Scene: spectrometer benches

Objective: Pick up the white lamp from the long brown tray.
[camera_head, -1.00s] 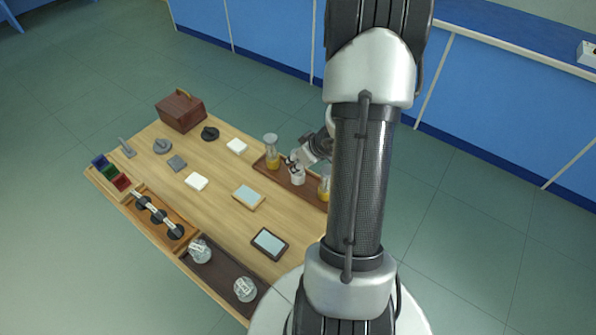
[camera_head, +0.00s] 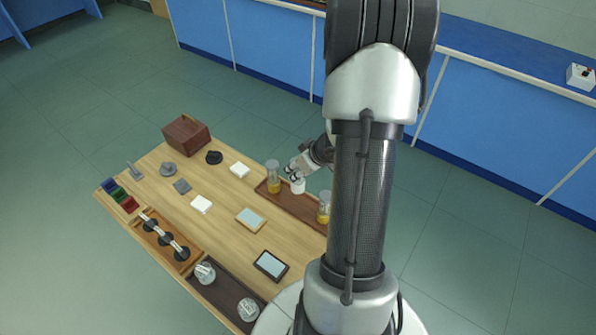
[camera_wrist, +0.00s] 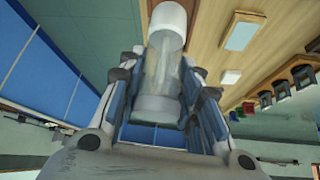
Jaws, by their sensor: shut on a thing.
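The white lamp (camera_head: 298,187) is a small white cylinder over the long brown tray (camera_head: 303,205), between two glass vessels of yellow liquid. My gripper (camera_head: 292,174) is shut on it from the far side of the tray. In the wrist view the lamp (camera_wrist: 162,75) has white ends and a clear, glassy middle, and stands between both fingers. The lamp appears slightly raised above the tray; the exact gap is hard to tell.
Yellow-liquid vessels stand close on the left (camera_head: 273,178) and right (camera_head: 324,208) of the lamp. A framed pale plate (camera_head: 250,220) and a dark-framed one (camera_head: 270,265) lie nearer. A brown box (camera_head: 186,135) stands at the table's far left. My arm hides the table's right side.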

